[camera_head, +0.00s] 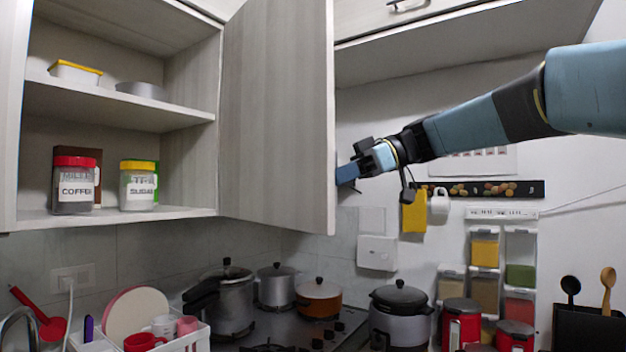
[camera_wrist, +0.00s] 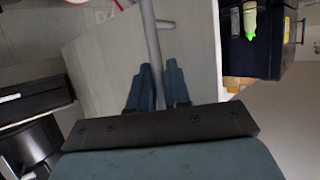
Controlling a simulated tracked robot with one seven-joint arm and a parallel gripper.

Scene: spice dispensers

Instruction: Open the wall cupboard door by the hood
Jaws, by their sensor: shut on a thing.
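The wall cupboard door (camera_head: 275,120) stands swung well out from the cupboard, showing its inner face in the head view. The cupboard's left part is open, with two shelves (camera_head: 120,103) in sight. My gripper (camera_head: 345,174) is at the door's outer side, by its free edge; its fingertips are partly hidden behind the door. In the wrist view, my gripper (camera_wrist: 158,85) has its two blue fingers on either side of a grey bar handle (camera_wrist: 150,35), shut on it. The pale door face (camera_wrist: 100,60) lies behind the handle.
A coffee jar (camera_head: 74,190) and a sugar jar (camera_head: 138,190) stand on the lower shelf. Pots, including an orange one (camera_head: 318,299), stand on the stove below. A spice rack (camera_head: 485,250) and a hook rail (camera_head: 530,189) are on the right wall.

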